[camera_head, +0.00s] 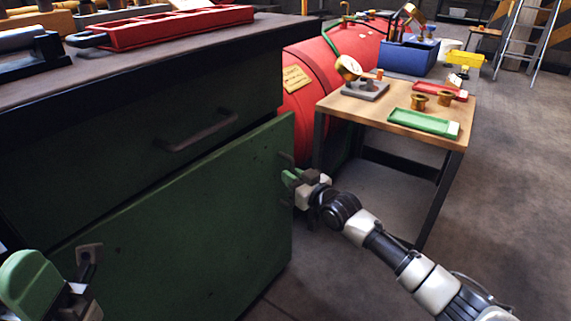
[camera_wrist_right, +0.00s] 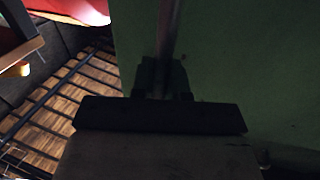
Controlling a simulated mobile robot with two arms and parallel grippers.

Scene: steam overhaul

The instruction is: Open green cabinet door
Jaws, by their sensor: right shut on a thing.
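The green cabinet door (camera_head: 190,215) fills the lower left of the head view, below a dark drawer front. My right gripper (camera_head: 288,177) is at the door's right edge, shut on the upright door handle (camera_head: 287,160). In the right wrist view, the handle bar (camera_wrist_right: 170,35) runs down between my right fingers (camera_wrist_right: 161,80), with the green door face (camera_wrist_right: 240,60) behind it.
The drawer has a dark handle (camera_head: 197,132). A red tray (camera_head: 165,25) lies on the cabinet top. To the right stands a wooden-topped table (camera_head: 395,105) with a green tray (camera_head: 423,123), gauge and brass parts, before a red boiler (camera_head: 310,85). Floor at right is open.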

